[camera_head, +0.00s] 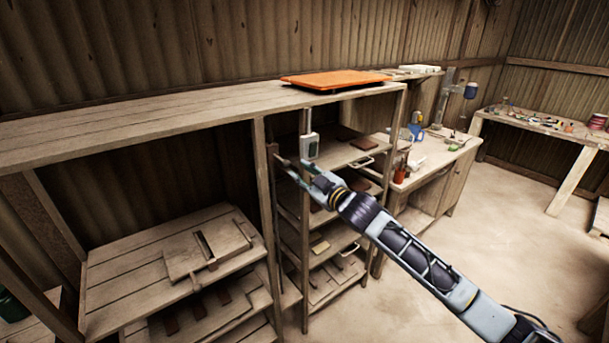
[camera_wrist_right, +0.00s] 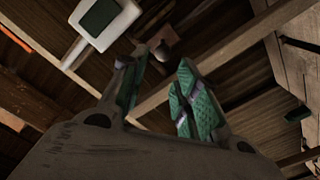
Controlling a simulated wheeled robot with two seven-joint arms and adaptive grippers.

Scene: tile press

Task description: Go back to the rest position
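My right gripper (camera_head: 296,170) is raised beside the upright post at the left side of the narrow shelf rack (camera_head: 299,248). In the right wrist view its two green-padded fingers (camera_wrist_right: 160,84) stand apart with a clear gap, and nothing is held between them. A small white device with a dark face (camera_head: 309,146) is on the rack's post just above the fingertips. It also shows in the wrist view (camera_wrist_right: 103,22), at the upper left. A small brown piece (camera_wrist_right: 165,50) shows beyond the gap, apart from the pads as far as I can tell. My left gripper is not in view.
An orange tray (camera_head: 336,80) lies on the long wooden shelf top (camera_head: 130,118). Shelves with wooden boards (camera_head: 205,255) stand at left. A workbench (camera_head: 440,152) with bottles and tools is behind my right arm. Bare floor (camera_head: 510,225) is open at right.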

